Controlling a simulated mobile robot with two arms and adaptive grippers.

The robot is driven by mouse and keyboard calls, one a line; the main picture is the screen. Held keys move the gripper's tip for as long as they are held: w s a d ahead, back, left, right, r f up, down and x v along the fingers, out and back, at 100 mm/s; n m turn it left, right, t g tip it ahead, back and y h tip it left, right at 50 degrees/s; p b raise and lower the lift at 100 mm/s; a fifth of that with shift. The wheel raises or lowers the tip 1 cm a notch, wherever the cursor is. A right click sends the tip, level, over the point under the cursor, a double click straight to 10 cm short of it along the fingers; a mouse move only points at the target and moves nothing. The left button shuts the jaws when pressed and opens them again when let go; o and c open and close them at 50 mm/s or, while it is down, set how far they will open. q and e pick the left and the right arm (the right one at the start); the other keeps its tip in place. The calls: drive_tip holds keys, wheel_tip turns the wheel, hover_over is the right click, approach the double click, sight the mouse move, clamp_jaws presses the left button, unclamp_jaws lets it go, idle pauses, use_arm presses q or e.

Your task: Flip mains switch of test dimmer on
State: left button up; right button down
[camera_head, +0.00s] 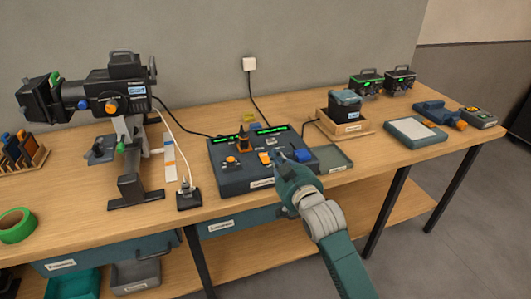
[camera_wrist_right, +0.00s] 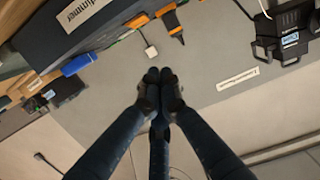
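The test dimmer (camera_head: 235,185) is a dark blue-grey box in the middle of the bench, with green lit strips, orange controls and a blue part (camera_head: 303,155) on top. Its labelled side also shows in the right wrist view (camera_wrist_right: 60,35). An orange control (camera_head: 264,157) sits just left of my gripper; I cannot tell whether it is the mains switch, or the switch's position. My right gripper (camera_head: 282,156) is over the dimmer's right front part, its fingertips together and empty in the right wrist view (camera_wrist_right: 159,75). I cannot tell whether it touches. My left gripper is out of view.
A stage lamp (camera_head: 115,90) on a stand is at the left. A wooden tray (camera_head: 340,130) with a dark box, a pale pad (camera_head: 415,130) and two green-lit units (camera_head: 366,82) stand at the right. A wall socket (camera_head: 249,63) has a cable running down to the dimmer.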

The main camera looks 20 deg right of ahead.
drive_tip(key=p, duration=0.1)
hover_over(265, 160)
drive_tip(key=shift+s+f, duration=0.2)
drive_tip(key=shift+f, duration=0.25)
drive_tip(key=f, duration=0.2)
drive_tip(key=shift+w+f, duration=0.2)
drive_tip(key=shift+f, duration=0.15)
drive_tip(key=shift+f+p, duration=0.35)
drive_tip(key=shift+f, duration=0.35)
